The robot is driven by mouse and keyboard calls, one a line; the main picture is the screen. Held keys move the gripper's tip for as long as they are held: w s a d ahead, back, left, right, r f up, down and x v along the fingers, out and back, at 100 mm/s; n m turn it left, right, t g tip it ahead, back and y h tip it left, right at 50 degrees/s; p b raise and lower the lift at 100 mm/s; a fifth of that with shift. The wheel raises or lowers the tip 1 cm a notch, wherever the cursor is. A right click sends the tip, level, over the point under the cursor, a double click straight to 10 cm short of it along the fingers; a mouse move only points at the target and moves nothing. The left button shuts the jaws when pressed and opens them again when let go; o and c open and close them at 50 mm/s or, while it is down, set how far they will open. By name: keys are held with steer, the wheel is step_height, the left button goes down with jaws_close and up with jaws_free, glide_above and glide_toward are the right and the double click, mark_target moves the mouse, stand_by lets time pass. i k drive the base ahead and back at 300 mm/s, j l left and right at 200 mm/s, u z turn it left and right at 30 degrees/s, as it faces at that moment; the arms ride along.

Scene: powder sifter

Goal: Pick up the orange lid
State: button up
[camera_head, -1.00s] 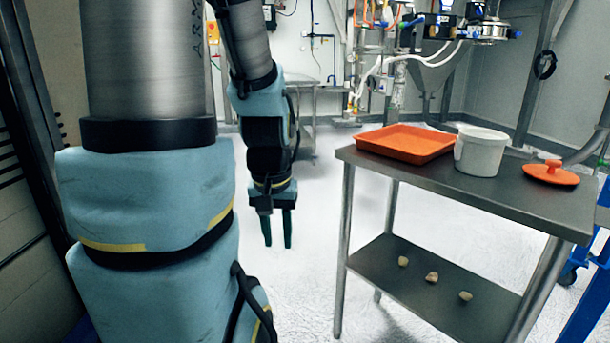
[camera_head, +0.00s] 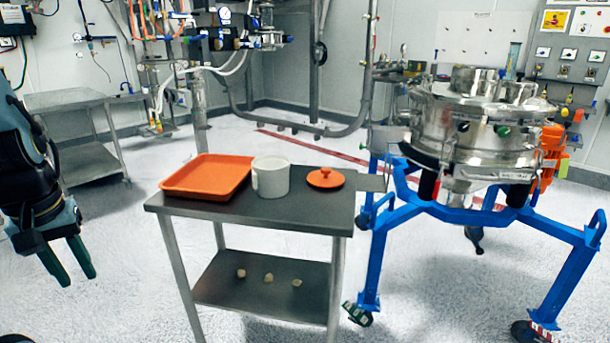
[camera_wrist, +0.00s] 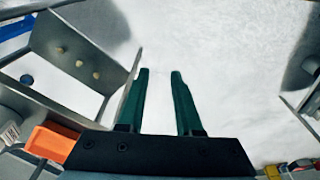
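The orange lid (camera_head: 325,178) is a round disc with a knob on top. It lies flat on the right part of the dark metal table (camera_head: 290,216), to the right of a white bucket (camera_head: 270,178). My gripper (camera_head: 78,274) hangs at the left of the head view, pointing down, well to the left of the table and apart from the lid. In the wrist view my gripper (camera_wrist: 158,75) shows two green fingers set apart with only pale floor between them. The lid cannot be made out in the wrist view.
An orange tray (camera_head: 207,177) sits on the table's left part; it also shows in the wrist view (camera_wrist: 52,143). Several small pale lumps (camera_head: 268,278) lie on the lower shelf. A steel sifter (camera_head: 478,125) on a blue frame (camera_head: 430,206) stands right of the table.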

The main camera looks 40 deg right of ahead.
mark_target(325, 178)
steer(key=i+l, duration=0.1)
steer(key=l, duration=0.75)
steer(key=i+l, duration=0.15)
steer(key=l, duration=0.3)
steer(key=i+l, duration=0.1)
steer(key=l, duration=0.3)
